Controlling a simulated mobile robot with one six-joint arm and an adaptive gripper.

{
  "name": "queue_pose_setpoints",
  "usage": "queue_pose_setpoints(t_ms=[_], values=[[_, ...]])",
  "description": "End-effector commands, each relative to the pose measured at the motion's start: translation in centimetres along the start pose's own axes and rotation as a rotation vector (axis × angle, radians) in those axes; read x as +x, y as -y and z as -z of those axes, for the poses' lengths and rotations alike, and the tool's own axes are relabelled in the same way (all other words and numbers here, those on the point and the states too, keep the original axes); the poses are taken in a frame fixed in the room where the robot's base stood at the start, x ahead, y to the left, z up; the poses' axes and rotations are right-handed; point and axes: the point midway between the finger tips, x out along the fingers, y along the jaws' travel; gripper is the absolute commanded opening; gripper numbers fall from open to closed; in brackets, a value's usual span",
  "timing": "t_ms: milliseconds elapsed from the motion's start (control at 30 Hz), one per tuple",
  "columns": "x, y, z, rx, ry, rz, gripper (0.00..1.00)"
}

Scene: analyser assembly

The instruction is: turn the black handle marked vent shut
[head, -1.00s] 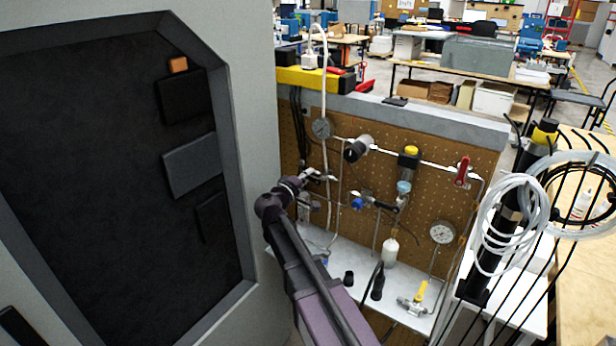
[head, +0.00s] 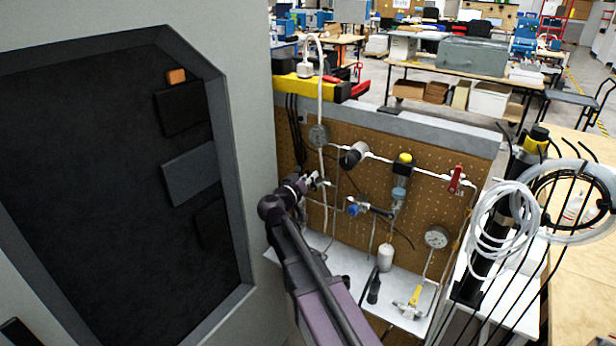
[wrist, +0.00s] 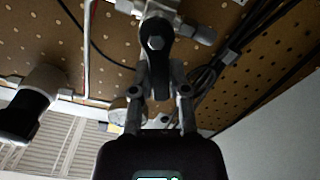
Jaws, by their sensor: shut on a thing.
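The black handle (wrist: 156,52) shows in the wrist view, fixed by a hex nut to a silver valve body on the brown pegboard. Its grip end runs down between the two fingers of my gripper (wrist: 160,88), which is shut on it. The vent marking cannot be read. In the head view my gripper (head: 316,181) is at the left part of the pegboard, and the handle is mostly hidden behind it.
The pegboard (head: 345,215) carries gauges, tubing, a blue-handled valve (head: 354,209) and a red handle (head: 455,179) to the right. A black fitting (wrist: 30,100) is left in the wrist view. A grey cabinet wall (head: 258,130) stands close left of my arm.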

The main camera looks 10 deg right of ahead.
Motion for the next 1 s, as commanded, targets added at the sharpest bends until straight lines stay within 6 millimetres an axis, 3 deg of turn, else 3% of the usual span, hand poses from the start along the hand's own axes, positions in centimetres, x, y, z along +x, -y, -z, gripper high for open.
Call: queue_pose_setpoints(t_ms=[500,1000], values=[[0.1,-1.6,-0.2,0.383,-0.002,-0.001,0.00],[0.1,-1.8,-0.3,0.448,-0.002,-0.001,0.00]])
